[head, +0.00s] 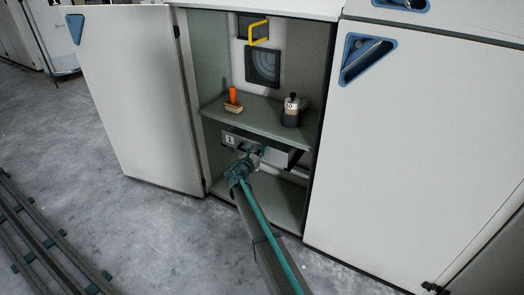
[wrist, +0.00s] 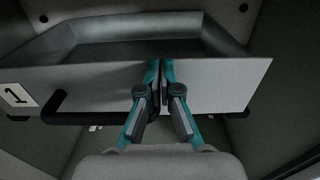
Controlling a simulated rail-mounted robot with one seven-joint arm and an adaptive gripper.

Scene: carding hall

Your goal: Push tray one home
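Tray one has a grey front panel (wrist: 225,88) with a white label (wrist: 15,96) marked 1 and a dark handle (wrist: 62,103). In the head view, its label (head: 229,140) shows below the shelf of an open cabinet. The wrist view shows the hollow of the tray behind the panel, with no contents visible. My gripper (wrist: 160,64) is in front of the panel, right of the handle, with its fingers together and their tips near the panel's top edge. I cannot tell whether they touch it. In the head view, my gripper (head: 247,158) partly hides the tray front.
An orange-handled brush (head: 233,100) and a dark bottle with a pale label (head: 291,110) stand on the shelf (head: 262,117) above. The open cabinet door (head: 135,95) is at left, and a closed white panel (head: 420,150) is at right. Rails (head: 35,245) lie on the floor.

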